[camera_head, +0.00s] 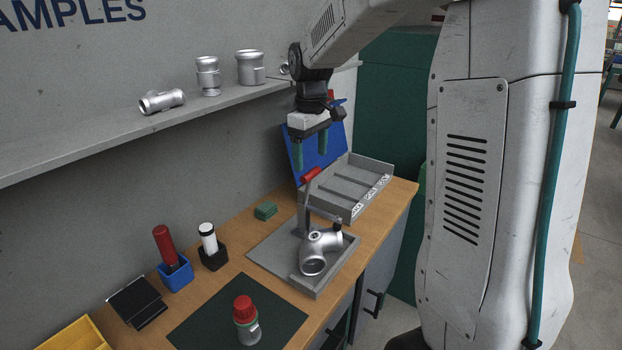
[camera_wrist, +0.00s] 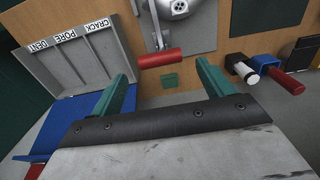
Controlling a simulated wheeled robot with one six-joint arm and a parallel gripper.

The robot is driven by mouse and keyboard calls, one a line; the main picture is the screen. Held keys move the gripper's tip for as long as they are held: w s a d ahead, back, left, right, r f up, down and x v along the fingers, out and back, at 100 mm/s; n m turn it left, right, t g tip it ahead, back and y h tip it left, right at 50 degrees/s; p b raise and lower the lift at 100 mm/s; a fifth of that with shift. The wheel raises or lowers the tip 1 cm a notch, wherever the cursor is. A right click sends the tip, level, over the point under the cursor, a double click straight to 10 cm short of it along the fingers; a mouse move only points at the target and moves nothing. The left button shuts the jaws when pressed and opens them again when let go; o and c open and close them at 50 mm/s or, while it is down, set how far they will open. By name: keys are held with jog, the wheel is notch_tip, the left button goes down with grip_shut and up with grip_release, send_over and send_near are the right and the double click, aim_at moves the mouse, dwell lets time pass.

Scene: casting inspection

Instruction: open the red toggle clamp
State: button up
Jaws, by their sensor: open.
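The toggle clamp stands on a grey fixture plate (camera_head: 268,256), with its red handle (camera_head: 311,174) at the top of an upright metal lever. A silver pipe casting (camera_head: 318,250) sits on the plate at the clamp. My gripper (camera_head: 310,160) is open and empty, with green fingers pointing down just above the red handle in the head view. In the wrist view, the red handle (camera_wrist: 161,58) lies ahead of the gap between the fingertips (camera_wrist: 163,72), apart from both. The clamp's lower part shows only partly there.
A grey sorting tray (camera_head: 345,190) and a blue panel (camera_head: 322,150) stand behind the clamp. A shelf (camera_head: 215,102) with castings runs along the wall.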

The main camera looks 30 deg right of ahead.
aim_at(311, 171)
notch_tip(311, 171, down, 8)
jog(key=shift+r, duration=0.2)
